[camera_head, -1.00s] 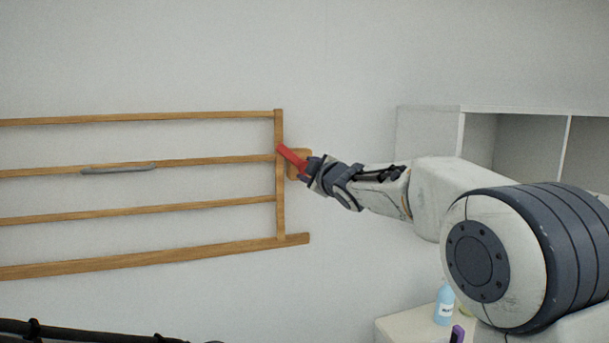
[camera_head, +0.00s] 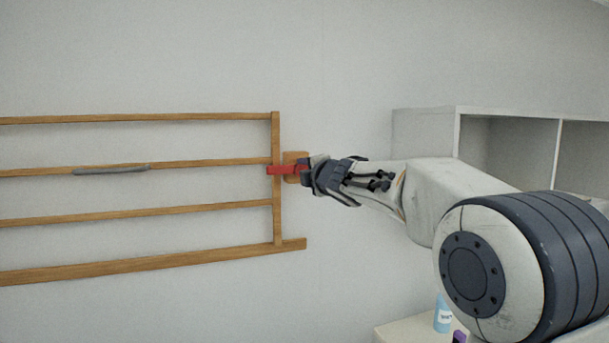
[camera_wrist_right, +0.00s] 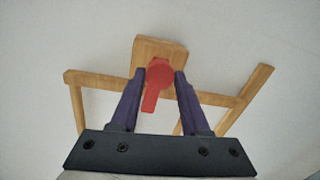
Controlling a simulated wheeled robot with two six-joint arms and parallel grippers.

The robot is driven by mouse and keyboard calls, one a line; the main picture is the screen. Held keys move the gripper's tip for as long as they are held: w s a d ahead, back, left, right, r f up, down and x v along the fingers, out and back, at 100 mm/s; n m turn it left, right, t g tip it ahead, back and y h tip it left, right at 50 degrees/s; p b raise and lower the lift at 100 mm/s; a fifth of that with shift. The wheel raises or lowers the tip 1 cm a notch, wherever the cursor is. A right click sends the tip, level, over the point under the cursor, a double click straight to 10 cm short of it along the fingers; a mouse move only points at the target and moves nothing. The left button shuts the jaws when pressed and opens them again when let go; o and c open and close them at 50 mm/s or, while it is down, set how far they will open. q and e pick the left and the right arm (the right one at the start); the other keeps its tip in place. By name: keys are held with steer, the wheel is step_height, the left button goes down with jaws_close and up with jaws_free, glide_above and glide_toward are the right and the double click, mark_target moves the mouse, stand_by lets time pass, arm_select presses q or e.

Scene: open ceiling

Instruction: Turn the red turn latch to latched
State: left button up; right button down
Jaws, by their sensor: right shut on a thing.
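The red turn latch (camera_head: 282,170) is mounted on a small wooden block (camera_head: 294,158) at the right end of the wooden rail frame (camera_head: 277,205). Its bar lies about level and reaches left across the frame's upright. My right gripper (camera_head: 306,170) comes in from the right and is shut on the latch, hiding its right part. In the right wrist view the latch (camera_wrist_right: 158,80) sits between the two purple fingers, in front of the block (camera_wrist_right: 160,52). My left gripper is not in view.
A grey handle (camera_head: 112,170) is on a middle rail. A white shelf unit (camera_head: 425,135) stands to the right. A blue bottle (camera_head: 442,318) and a purple object (camera_head: 459,337) are at the bottom right. The wall around the frame is bare.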

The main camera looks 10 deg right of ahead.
stand_by(0.4)
steer(key=shift+c, duration=2)
jaws_free()
steer(key=f+b+v, duration=0.1)
steer(key=v, duration=0.9)
steer(key=shift+s+r, duration=0.3)
steer(key=shift+r, duration=0.2)
